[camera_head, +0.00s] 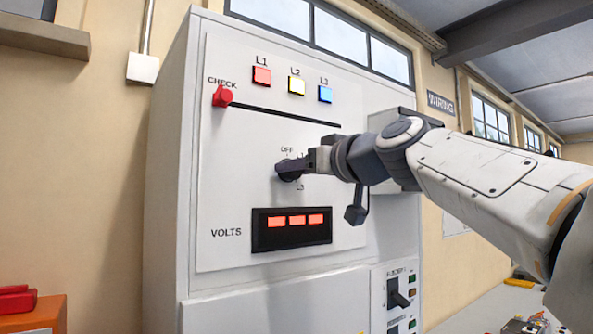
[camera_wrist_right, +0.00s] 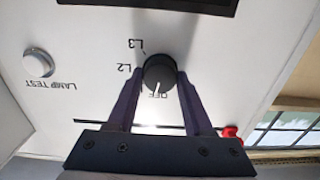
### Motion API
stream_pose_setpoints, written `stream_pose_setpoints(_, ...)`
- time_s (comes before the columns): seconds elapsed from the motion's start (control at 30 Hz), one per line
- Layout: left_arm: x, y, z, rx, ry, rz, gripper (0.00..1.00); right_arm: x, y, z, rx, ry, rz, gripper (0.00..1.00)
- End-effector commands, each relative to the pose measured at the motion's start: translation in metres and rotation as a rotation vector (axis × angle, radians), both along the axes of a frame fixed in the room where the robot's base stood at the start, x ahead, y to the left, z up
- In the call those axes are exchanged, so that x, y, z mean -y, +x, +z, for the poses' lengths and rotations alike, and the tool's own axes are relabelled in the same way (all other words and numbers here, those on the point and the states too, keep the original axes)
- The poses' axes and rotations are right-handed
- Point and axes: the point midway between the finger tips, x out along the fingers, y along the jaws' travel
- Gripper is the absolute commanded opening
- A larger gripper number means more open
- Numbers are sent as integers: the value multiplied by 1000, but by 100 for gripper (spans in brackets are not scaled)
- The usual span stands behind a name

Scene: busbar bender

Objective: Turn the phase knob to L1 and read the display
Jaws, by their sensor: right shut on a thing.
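The black phase knob (camera_head: 289,171) sits on the white cabinet panel (camera_head: 230,185); it also shows in the right wrist view (camera_wrist_right: 159,72). My right gripper (camera_head: 304,167) is shut on it, with one finger on each side in the wrist view (camera_wrist_right: 160,80). The knob's white mark points toward the OFF label in that view. L2 and L3 are readable there; L1 is readable only in the head view. The volts display (camera_head: 292,229) below the knob shows three lit red blocks with no legible digits. My left gripper is not in view.
A red CHECK knob (camera_head: 222,96) is upper left. A LAMP TEST button (camera_wrist_right: 38,63) shows in the wrist view. A black-handled switch (camera_head: 398,294) is lower right.

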Motion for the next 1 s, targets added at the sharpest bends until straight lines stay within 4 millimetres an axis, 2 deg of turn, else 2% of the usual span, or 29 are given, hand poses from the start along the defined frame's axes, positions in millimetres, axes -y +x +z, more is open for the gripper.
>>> stream_pose_setpoints(0.5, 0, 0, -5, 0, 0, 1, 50, 1, 0, -1, -244, 333, 1, 0)
stream_pose_setpoints(1.0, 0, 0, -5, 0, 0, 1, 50, 1, 0, -1, -339, 464, 2, 0)
